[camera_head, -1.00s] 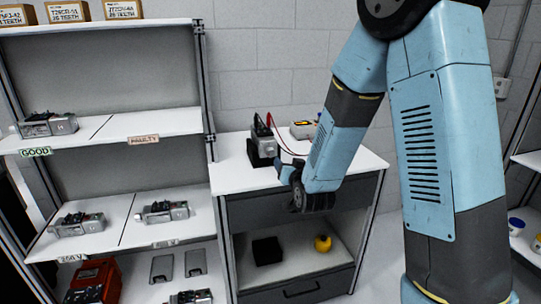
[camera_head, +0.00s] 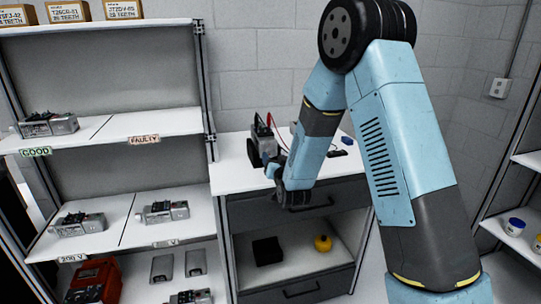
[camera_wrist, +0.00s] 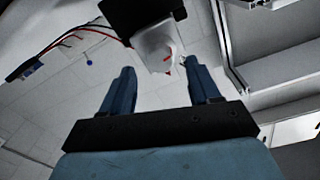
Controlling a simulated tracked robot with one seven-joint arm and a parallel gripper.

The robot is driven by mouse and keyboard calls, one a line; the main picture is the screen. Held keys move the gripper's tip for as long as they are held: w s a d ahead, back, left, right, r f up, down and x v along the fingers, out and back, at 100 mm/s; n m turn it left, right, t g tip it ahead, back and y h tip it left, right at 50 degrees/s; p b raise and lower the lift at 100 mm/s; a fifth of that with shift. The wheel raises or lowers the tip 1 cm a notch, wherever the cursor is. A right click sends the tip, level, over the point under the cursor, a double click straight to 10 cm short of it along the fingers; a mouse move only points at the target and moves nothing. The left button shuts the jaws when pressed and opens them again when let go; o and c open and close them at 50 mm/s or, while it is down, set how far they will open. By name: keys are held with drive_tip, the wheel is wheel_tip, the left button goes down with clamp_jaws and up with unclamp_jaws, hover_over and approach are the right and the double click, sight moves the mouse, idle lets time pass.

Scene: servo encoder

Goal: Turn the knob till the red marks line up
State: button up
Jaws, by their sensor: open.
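The servo unit (camera_head: 262,134), a dark and grey block, stands upright on the white bench top with red and black wires at its top. In the wrist view a pale grey part (camera_wrist: 153,47), seemingly its knob end, projects from a black body (camera_wrist: 140,14). A small red mark (camera_wrist: 168,60) shows on the pale part; I cannot make out a second mark or whether they line up. My gripper (camera_head: 274,167) is beside the unit. In the wrist view my gripper (camera_wrist: 161,68) is open, its two blue fingers apart on either side of the pale part, seemingly without gripping it.
Red and black wires (camera_wrist: 75,37) run to a dark object at the left of the wrist view. A blue item (camera_head: 347,141) lies on the bench at right. A shelf rack (camera_head: 120,128) with several servo units stands at left. The bench drawer (camera_head: 335,207) is below my forearm.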

sight(272, 154)
drive_tip(key=shift+x, duration=2.35)
drive_tip(key=shift+c, duration=0.2)
